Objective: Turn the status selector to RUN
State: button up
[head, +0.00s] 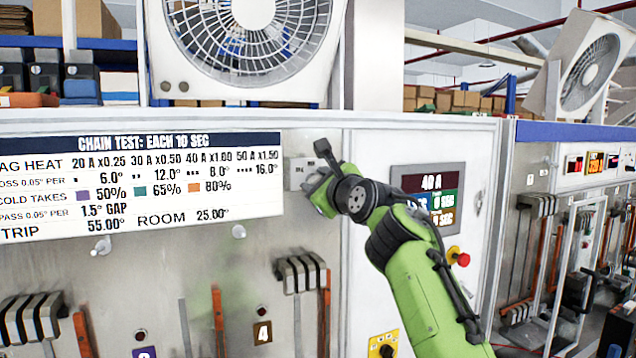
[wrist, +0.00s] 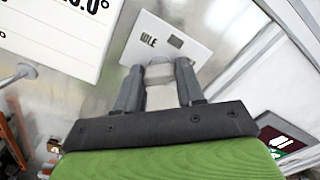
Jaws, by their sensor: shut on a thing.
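The status selector's pale plate (wrist: 168,38) is mounted on the grey panel; in the head view it shows (head: 296,170) just right of the test chart. Its lettering seems to read IDLE, with a small dark window beside it. My gripper (wrist: 158,72) is shut on the pale selector knob (wrist: 159,74), one finger on each side. In the head view my gripper (head: 312,184) is at the plate's lower right, and my wrist hides the knob. The RUN mark cannot be made out.
A test chart (head: 140,185) hangs left of the selector. Breaker levers (head: 300,274) stick out below. A fan (head: 245,45) stands above.

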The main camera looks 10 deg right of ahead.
jog(key=shift+n, duration=0.3)
jog(key=n, duration=0.9)
jog(key=shift+f+p, duration=0.1)
jog(key=shift+p, duration=0.25)
dwell(0.5)
jog(key=o, duration=1)
jog(key=shift+o, duration=0.2)
